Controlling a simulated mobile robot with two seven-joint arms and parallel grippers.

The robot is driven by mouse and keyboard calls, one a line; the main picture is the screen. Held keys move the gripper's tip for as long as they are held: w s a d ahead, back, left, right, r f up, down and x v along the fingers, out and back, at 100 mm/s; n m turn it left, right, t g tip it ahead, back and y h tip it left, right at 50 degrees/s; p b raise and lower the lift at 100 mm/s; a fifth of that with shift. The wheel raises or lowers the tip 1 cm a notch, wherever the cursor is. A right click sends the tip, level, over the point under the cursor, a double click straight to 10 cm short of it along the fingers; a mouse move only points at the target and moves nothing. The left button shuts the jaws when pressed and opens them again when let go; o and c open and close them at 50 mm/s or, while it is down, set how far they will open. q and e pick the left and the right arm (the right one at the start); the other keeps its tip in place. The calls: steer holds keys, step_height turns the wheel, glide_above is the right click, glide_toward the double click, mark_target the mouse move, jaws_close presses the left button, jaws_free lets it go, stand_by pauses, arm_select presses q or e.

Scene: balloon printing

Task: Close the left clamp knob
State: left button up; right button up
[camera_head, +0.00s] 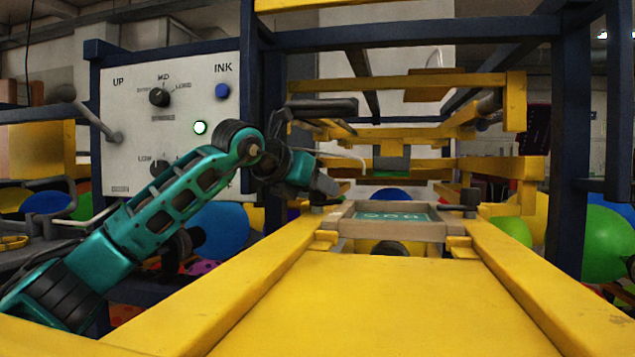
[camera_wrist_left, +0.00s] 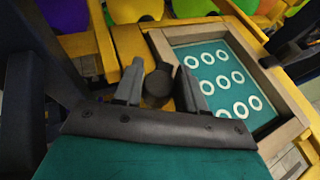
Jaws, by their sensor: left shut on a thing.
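My left gripper (camera_head: 327,190) reaches in from the left to the left corner of the framed screen (camera_head: 345,230). In the left wrist view my gripper (camera_wrist_left: 159,88) has its two fingers on either side of the dark round left clamp knob (camera_wrist_left: 159,80) and is shut on it. The knob stands at the edge of the wooden frame (camera_wrist_left: 165,48), beside its green mesh with white rings (camera_wrist_left: 215,75). In the head view my gripper hides most of the left knob. The right clamp knob (camera_head: 469,197) shows on the far side of the frame. My right gripper is out of view.
Yellow machine rails (camera_head: 535,270) and a flat yellow bed (camera_head: 380,305) lie in front. A white control panel (camera_head: 125,120) with knobs and a blue button stands at left. Yellow overhead beams (camera_head: 400,85) and dark blue posts (camera_head: 570,150) surround the screen. Balloons (camera_head: 605,240) lie beyond.

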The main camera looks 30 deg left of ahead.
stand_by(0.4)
arm_select(q)
steer(key=o, duration=1)
steer(key=shift+c, duration=0.2)
steer(key=shift+s, duration=0.1)
steer(key=v, duration=1.2)
steer(key=shift+s+a+r+p, duration=0.15)
steer(key=shift+s+r+p, duration=0.15)
steer(key=shift+p, duration=0.1)
